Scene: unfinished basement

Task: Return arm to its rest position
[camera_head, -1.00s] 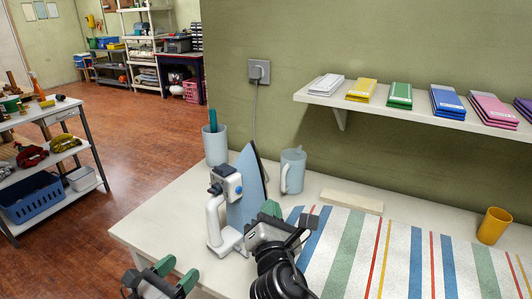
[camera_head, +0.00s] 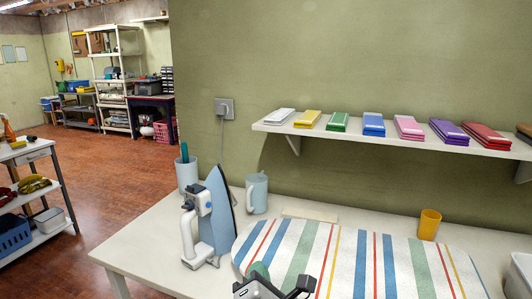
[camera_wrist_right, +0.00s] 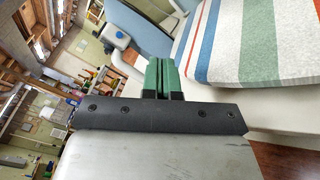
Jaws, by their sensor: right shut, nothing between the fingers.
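My right gripper (camera_head: 262,270) shows at the bottom edge of the head view, in front of the striped ironing board's left end, with its arm mostly cut off. In the right wrist view the two green fingers of this gripper (camera_wrist_right: 161,66) are pressed together with nothing between them. The blue and white iron (camera_head: 216,215) stands upright on the table, apart from the gripper. Part of it also shows in the wrist view (camera_wrist_right: 118,38). My left gripper is not in view.
The white table (camera_head: 150,238) holds the striped ironing board (camera_head: 334,260), a mug (camera_head: 257,193), a cup with a green-handled item (camera_head: 187,175) and a yellow cup (camera_head: 429,224). A wall shelf (camera_head: 345,131) carries folded coloured items. The wooden floor at left is open.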

